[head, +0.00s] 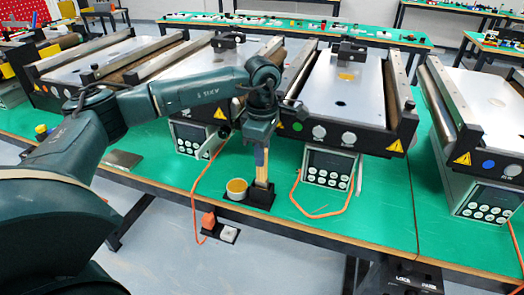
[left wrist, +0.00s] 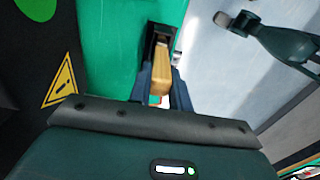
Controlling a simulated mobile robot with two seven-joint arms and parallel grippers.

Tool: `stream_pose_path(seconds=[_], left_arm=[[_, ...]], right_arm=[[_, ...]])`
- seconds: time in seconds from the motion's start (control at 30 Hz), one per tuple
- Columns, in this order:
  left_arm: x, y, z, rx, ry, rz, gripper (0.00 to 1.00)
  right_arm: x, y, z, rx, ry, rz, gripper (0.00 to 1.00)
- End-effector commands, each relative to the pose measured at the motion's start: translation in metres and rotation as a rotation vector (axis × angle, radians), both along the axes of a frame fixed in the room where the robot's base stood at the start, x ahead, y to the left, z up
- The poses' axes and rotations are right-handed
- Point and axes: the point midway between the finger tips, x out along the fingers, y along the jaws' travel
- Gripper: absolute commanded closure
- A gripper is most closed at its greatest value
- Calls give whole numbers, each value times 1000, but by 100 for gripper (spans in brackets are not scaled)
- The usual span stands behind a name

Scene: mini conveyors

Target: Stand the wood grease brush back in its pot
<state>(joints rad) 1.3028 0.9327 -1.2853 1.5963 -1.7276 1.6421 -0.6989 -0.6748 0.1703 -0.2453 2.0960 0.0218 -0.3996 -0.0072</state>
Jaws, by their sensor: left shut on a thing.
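My left gripper (head: 260,158) points down and is shut on the wood grease brush (head: 261,172). The brush is pale wood and close to upright. Its lower end meets a small black holder (head: 262,198) at the table's front edge; I cannot tell how deep it sits or whether it touches. A round cup with yellow content (head: 237,186) stands just left of the holder. In the left wrist view, the brush (left wrist: 161,77) lies between the fingers of the gripper (left wrist: 160,88), with the black holder (left wrist: 160,34) beyond it.
Mini conveyors (head: 345,85) stand behind, with control boxes (head: 329,168) in front. An orange cable (head: 296,197) runs near the holder on the green table (head: 380,215). A flat grey plate (head: 122,159) lies to the left. Bare green table shows right of the holder.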

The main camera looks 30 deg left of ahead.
Motion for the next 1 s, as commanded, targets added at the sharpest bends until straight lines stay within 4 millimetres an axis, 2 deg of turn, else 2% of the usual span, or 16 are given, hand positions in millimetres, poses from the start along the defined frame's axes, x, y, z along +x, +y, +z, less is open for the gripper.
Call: stream_pose_path(seconds=[0.27,0.3,0.6,0.77,1.0], left_arm=[[0,0,-1,0,0,0,100],[0,0,-1,0,0,0,80],[0,0,-1,0,0,0,55],[0,0,-1,0,0,0,55],[0,0,-1,0,0,0,35]], right_arm=[[0,0,-1,1,-2,1,64],[0,0,-1,1,-2,1,64],[0,1,-1,2,-2,0,64],[0,1,-1,2,-2,0,64],[0,1,-1,2,-2,0,64]])
